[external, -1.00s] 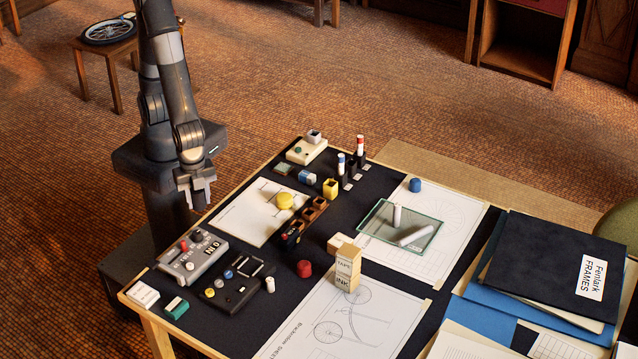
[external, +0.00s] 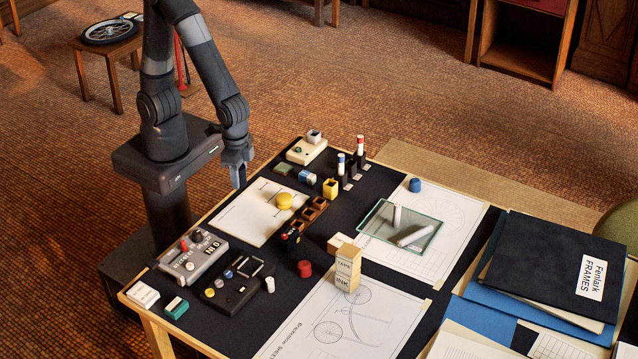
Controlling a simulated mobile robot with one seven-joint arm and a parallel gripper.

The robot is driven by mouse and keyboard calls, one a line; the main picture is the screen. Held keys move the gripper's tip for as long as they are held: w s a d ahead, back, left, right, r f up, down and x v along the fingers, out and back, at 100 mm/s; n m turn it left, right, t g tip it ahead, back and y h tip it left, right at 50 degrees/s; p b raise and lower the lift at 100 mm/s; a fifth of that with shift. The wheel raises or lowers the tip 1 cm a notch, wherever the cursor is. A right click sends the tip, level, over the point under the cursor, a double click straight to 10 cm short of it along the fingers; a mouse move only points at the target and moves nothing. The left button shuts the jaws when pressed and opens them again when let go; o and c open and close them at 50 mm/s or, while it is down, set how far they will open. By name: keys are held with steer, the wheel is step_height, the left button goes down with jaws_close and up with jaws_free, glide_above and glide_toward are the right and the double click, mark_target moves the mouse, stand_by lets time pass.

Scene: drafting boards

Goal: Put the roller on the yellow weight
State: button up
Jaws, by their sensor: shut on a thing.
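The yellow weight (external: 285,200) is a round yellow disc lying on the white sheet at the left of the board. My gripper (external: 239,181) points down near the board's back-left edge, to the left of the yellow weight and apart from it. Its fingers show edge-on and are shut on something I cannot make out. I cannot tell for sure which thing is the roller. A white cylinder (external: 414,236) lies on the glass plate (external: 375,222), and another white cylinder (external: 397,216) stands upright there.
A brown compartment tray (external: 315,208) and a yellow cup (external: 330,189) stand right of the weight. A grey control box (external: 194,257) and a black device (external: 237,288) are at the front left. Tape and ink boxes (external: 347,268) stand mid-table. Folders (external: 548,262) cover the right.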

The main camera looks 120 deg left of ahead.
steer(key=a+n, duration=0.1)
steer(key=a, duration=0.1)
glide_above(283, 197)
steer(key=shift+n, duration=0.3)
step_height(283, 197, down, 6)
steer(key=shift+f, duration=2.3)
steer(key=o, duration=1)
steer(key=shift+f, duration=0.15)
